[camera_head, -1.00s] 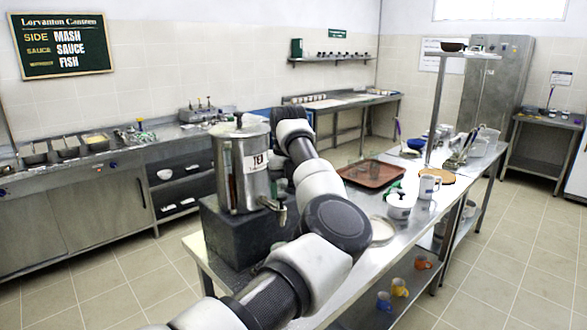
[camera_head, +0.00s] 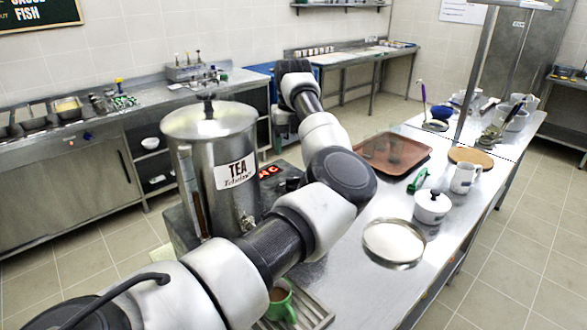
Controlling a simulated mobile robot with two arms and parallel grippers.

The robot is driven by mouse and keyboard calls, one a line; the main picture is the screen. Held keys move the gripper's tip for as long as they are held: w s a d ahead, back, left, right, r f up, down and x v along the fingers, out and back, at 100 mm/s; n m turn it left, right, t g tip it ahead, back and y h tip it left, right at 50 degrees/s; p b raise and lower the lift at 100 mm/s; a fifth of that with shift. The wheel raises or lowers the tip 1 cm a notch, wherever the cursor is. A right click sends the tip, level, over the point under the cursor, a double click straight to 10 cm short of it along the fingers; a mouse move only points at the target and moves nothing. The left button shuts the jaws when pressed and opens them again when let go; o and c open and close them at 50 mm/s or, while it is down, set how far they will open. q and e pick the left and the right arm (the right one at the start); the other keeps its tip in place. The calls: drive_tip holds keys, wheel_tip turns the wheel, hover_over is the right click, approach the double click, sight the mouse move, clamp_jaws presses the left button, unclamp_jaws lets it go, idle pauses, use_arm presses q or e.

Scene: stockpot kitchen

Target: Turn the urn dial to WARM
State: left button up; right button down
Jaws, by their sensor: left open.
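The steel tea urn (camera_head: 212,140), with a white TEA label, stands upright on a dark base (camera_head: 178,232) at the near end of the steel counter. A small red-lit display (camera_head: 268,172) shows on the base beside the urn; its lettering is only partly readable. I cannot make out the dial or its setting; my left arm covers much of the base front. The arm crosses in front of the urn and folds back behind it. My left gripper (camera_head: 284,128) is open, small in view, beyond the urn to its right and apart from it. My right gripper is not in view.
To the right are a round plate (camera_head: 393,242), a white lidded pot (camera_head: 432,207), a white mug (camera_head: 465,178) and a brown tray (camera_head: 393,154).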

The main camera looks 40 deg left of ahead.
use_arm(q)
drive_tip(key=p, duration=0.1)
hover_over(293, 178)
drive_tip(key=f, duration=0.4)
drive_tip(key=shift+s+d+f, duration=0.15)
drive_tip(key=shift+s+f, duration=0.05)
drive_tip(key=shift+f, duration=0.15)
drive_tip(key=f, duration=0.2)
drive_tip(key=f+p, duration=0.1)
drive_tip(key=shift+w+a+f, duration=0.2)
drive_tip(key=shift+w+f, duration=0.05)
drive_tip(key=shift+f, duration=0.45)
drive_tip(key=shift+c, duration=0.3)
drive_tip(key=c, duration=0.9)
drive_tip(key=shift+f+n+b, duration=0.15)
drive_tip(key=shift+n+b, duration=0.45)
drive_tip(key=shift+b, duration=0.2)
drive_tip(key=n+b, duration=0.5)
drive_tip(key=n, duration=0.1)
drive_tip(key=shift+n+b, duration=0.3)
drive_tip(key=shift+n, duration=0.1)
drive_tip(key=shift+r+n+b, duration=0.25)
drive_tip(key=shift+n+b, duration=0.35)
drive_tip(key=shift+n, duration=1.2)
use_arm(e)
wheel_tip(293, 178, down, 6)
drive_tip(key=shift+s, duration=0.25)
